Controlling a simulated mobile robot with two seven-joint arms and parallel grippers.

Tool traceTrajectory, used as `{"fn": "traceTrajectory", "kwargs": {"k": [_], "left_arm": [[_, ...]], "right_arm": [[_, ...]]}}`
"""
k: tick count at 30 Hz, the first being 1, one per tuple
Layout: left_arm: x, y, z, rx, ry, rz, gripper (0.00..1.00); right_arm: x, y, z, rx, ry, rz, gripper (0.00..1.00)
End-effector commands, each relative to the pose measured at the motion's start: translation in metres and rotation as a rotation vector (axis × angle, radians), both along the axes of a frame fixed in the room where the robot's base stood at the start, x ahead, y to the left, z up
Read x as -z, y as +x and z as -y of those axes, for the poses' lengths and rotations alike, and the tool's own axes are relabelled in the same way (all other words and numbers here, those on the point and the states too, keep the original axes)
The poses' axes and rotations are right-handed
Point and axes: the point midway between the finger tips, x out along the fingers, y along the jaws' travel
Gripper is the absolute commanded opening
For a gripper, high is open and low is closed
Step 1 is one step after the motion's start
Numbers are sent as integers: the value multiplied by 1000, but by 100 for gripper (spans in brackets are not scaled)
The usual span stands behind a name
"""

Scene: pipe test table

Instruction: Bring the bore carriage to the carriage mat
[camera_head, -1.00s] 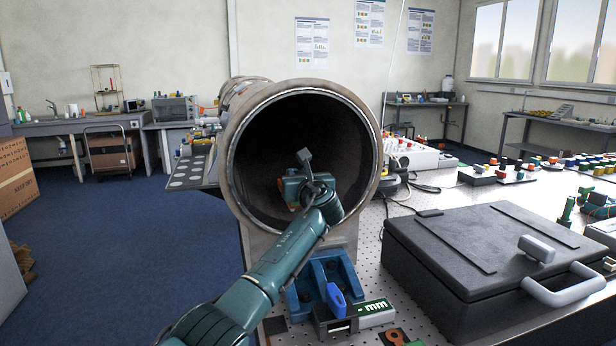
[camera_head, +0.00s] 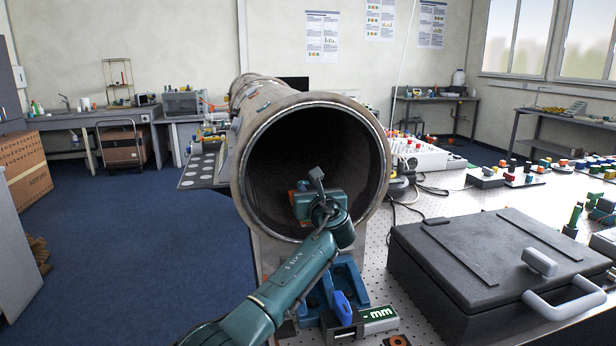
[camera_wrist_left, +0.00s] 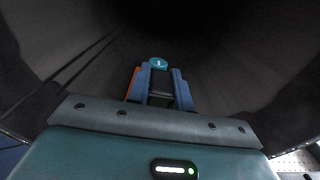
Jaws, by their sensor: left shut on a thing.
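A big grey pipe (camera_head: 243,170) lies with its open mouth facing me. My left gripper (camera_head: 303,188) reaches into the lower part of the mouth. The wrist hides most of the held thing in the head view. I cannot make out the carriage mat. My right gripper is out of view.
A large black case (camera_head: 480,255) fills the table's right front. A shelf with pale discs (camera_head: 205,168) juts out left of the pipe. The pipe's rim surrounds my arm.

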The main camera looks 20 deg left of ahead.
Motion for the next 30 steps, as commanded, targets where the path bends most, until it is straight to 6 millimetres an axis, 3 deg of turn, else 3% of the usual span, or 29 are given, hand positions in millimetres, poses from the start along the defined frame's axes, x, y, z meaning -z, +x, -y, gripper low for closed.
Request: {"fn": "traceTrajectory", "kwargs": {"k": [13,16,30], "left_arm": [[-5,-38,26,0,1,1,0],[0,-46,32,2,0,4,0],[0,-85,58,1,-1,3,0]], "right_arm": [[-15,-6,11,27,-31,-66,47],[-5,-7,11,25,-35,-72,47],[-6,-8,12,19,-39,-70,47]]}}
